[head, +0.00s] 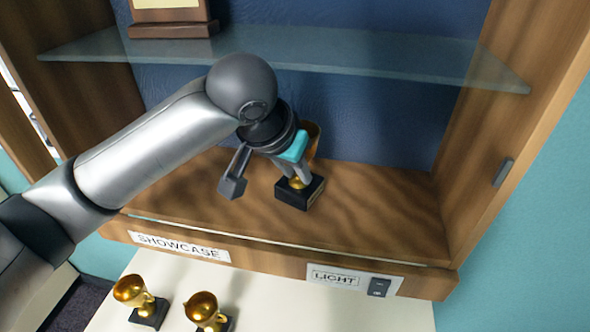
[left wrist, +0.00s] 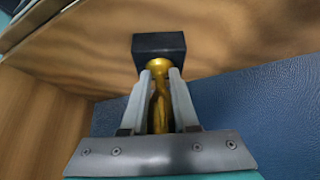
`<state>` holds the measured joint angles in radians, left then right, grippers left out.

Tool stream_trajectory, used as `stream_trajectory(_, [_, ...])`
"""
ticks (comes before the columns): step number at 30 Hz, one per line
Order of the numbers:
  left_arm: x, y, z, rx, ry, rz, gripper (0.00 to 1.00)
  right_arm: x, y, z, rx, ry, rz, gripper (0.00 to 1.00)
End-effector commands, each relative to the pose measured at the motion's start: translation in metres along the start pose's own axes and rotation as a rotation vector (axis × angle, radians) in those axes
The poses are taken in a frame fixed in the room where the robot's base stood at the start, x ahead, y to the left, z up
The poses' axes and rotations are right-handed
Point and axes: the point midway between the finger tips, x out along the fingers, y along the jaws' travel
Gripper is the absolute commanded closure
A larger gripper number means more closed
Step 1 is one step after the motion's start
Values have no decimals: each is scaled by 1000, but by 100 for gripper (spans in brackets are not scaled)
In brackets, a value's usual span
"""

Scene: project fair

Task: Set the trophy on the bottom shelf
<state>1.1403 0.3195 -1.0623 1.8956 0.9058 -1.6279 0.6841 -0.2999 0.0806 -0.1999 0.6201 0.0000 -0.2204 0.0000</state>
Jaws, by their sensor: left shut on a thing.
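The trophy (head: 300,195) is a gold cup on a black block base, inside the showcase over its bottom shelf (head: 385,210). It looks upright, with its base at or very close to the wood; I cannot tell for sure whether it touches. My left gripper (head: 296,171) is shut on the gold stem just above the base, and hides part of the cup. In the left wrist view the fingers (left wrist: 160,78) stand on both sides of the gold stem, with the black base (left wrist: 158,45) beyond them. My right gripper is not in view.
A glass shelf (head: 330,52) crosses above my arm, with a wooden plaque (head: 172,20) on it. Two more gold trophies (head: 142,302) (head: 207,310) stand on the white surface in front. The bottom shelf is clear to the right, up to the side wall (head: 500,130).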

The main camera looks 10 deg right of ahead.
Motion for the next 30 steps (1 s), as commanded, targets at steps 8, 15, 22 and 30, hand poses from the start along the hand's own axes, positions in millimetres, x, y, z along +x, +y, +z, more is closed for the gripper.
stream_trajectory(8, [2,0,2,0,-1,0,51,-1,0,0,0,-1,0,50])
stream_trajectory(15, [2,0,2,0,-1,0,42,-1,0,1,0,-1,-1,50])
stream_trajectory(22, [-7,0,-1,1,1,-1,42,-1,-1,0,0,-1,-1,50])
stream_trajectory(30, [-63,0,-2,1,4,-1,42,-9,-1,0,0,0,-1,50])
